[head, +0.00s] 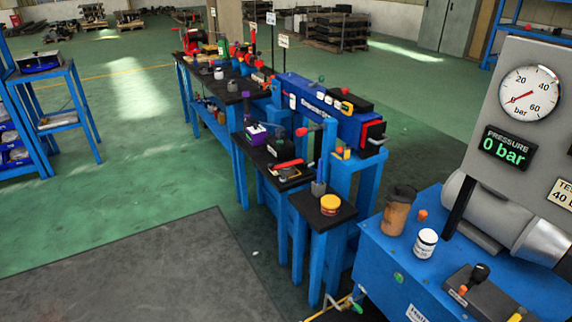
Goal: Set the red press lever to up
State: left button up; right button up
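A small red machine (193,42) stands at the far end of the long black-topped blue bench in the head view. It may be the red press, but it is too small here to tell its lever or how that is set. A red handle-like bar (287,164) lies close to level over a nearer black bench top; I cannot tell whether it belongs to a press. Neither of my grippers shows in the head view.
A blue test bench (385,258) with a gauge panel (515,110) reading 0 bar stands at right. It carries a brown cup (397,210) and a white jar (425,243). A blue side table (45,75) stands at left. Green floor (130,140) between is clear.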

aim_at(288, 166)
jog(key=z, duration=0.35)
jog(key=i+j+z, duration=0.3)
jog(key=j+z, duration=0.15)
jog(key=z, duration=0.15)
jog(key=i+j+z, duration=0.1)
jog(key=j, duration=0.2)
jog(key=i+j, duration=0.2)
jog(key=i+j+z, duration=0.15)
jog(key=j, duration=0.25)
jog(key=i+j+z, duration=0.1)
jog(key=j, duration=0.25)
jog(key=i+j, duration=0.15)
jog(key=j, duration=0.2)
jog(key=i+j, duration=0.15)
jog(key=j, duration=0.25)
jog(key=i+j, duration=0.15)
jog(key=j, duration=0.25)
jog(key=i+j, duration=0.1)
jog(key=j, duration=0.35)
jog(key=i+j+z, duration=0.1)
jog(key=j, duration=0.3)
jog(key=i, duration=0.05)
